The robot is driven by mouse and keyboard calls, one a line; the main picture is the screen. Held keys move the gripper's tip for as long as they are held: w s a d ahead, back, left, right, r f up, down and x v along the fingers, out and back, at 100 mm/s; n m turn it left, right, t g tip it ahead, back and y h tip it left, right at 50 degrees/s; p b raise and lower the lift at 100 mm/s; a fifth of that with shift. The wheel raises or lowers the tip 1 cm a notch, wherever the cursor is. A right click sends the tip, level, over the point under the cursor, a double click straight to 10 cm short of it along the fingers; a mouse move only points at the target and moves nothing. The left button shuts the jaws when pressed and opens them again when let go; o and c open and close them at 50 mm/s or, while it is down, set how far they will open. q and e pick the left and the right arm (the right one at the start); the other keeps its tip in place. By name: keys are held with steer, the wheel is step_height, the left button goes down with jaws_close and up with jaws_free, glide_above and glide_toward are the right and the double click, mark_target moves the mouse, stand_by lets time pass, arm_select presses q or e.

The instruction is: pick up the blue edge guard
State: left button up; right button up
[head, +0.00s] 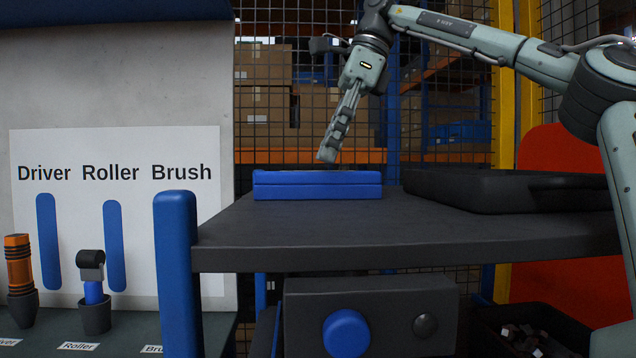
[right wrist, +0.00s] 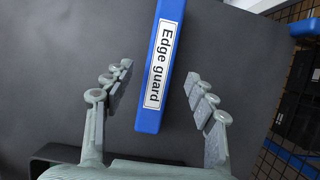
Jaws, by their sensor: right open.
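The blue edge guard (head: 317,186) lies flat on the dark shelf top (head: 400,226). In the right wrist view the edge guard (right wrist: 160,65) is a long blue bar with a white "Edge guard" label. My right gripper (head: 328,158) is above the guard in the head view, pointing down. In the right wrist view my right gripper (right wrist: 160,98) is open, one finger on each side of the bar's near end, with gaps on both sides. I cannot tell the exact height of the fingertips above the shelf. My left gripper is not in view.
A black tray (head: 510,190) sits on the shelf to the right of the guard. A blue post (head: 176,270) stands at the shelf's left corner. At left, a board with tool names (head: 115,205) stands behind an orange driver (head: 18,265) and a roller (head: 92,290).

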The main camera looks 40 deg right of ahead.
mark_target(318, 172)
steer(key=x, duration=0.4)
steer(key=shift+w+a+f, duration=0.1)
steer(key=shift+a+f, duration=0.05)
steer(key=shift+f, duration=0.2)
steer(key=c, duration=1.3)
